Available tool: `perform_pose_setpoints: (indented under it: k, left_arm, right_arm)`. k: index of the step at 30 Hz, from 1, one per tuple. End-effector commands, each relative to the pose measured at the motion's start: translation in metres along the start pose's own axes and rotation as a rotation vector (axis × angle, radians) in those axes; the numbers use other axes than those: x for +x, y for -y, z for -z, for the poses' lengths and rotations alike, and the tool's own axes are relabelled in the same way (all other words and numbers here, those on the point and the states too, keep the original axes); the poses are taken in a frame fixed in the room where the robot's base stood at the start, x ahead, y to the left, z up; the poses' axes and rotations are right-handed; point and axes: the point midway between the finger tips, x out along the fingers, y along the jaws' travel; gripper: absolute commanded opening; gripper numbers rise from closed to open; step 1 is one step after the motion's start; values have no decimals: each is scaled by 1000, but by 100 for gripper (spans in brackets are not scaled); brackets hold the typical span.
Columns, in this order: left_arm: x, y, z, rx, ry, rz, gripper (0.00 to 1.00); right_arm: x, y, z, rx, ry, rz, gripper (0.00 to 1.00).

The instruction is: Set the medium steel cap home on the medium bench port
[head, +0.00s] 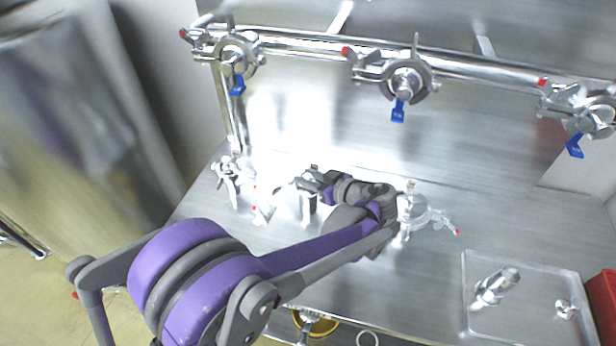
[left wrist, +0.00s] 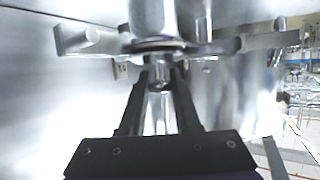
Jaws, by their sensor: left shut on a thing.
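My left gripper (head: 316,182) reaches in over the bench, with its arm hiding part of the surface. In the left wrist view the left gripper (left wrist: 160,78) is shut on a small shiny steel piece, which looks like the knob of the medium steel cap (left wrist: 160,85). Just beyond the fingertips are a round flange and a steel cylinder, which look like the medium bench port (left wrist: 154,18), with open clamp arms (left wrist: 85,40) to the sides. I cannot tell whether cap and port touch. My right gripper is not in view.
Another bench port with a clamp (head: 228,178) stands at left, and one (head: 412,212) stands right of my gripper. A rail (head: 310,44) with several clamped fittings and blue tags crosses the back. A steel tray (head: 520,322) at right holds two steel parts. A red box (head: 603,298) is beside it.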

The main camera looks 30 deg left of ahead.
Motion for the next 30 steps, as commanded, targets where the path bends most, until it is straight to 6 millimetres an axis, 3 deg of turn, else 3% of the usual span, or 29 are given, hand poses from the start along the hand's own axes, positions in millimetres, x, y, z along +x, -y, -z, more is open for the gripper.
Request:
perform_pose_setpoints:
  k: [8, 9, 15, 25, 30]
  left_arm:
    - [2, 0, -4, 0, -1, 0, 0]
    - [2, 0, -4, 0, -1, 0, 35]
    - [2, 0, -4, 0, 0, 0, 66]
    - [-2, 0, -4, 1, 1, -1, 66]
    - [-27, 0, -5, 2, 1, -4, 66]
  right_arm:
    - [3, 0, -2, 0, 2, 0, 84]
    - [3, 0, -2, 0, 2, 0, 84]
    - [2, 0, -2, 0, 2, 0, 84]
    - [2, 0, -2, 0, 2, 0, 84]
    - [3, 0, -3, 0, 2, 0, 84]
